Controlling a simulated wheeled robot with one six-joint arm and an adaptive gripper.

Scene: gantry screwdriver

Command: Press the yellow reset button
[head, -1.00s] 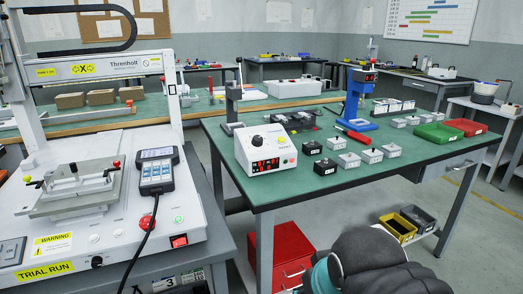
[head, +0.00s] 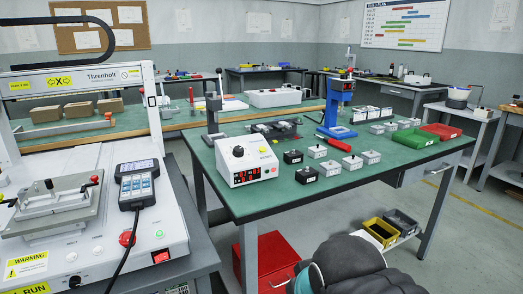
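A white control box (head: 234,178) stands on the front left of the green-topped table, with a black knob and red digits on its face. Part of my dark arm shows at the bottom, below the table edge. My gripper is not in view.
The green-topped table (head: 300,196) also holds several small black and white boxes, a blue stand (head: 336,105), a green bin (head: 407,138) and a red bin (head: 441,130). A red cabinet (head: 268,252) stands beneath. Floor is clear at right.

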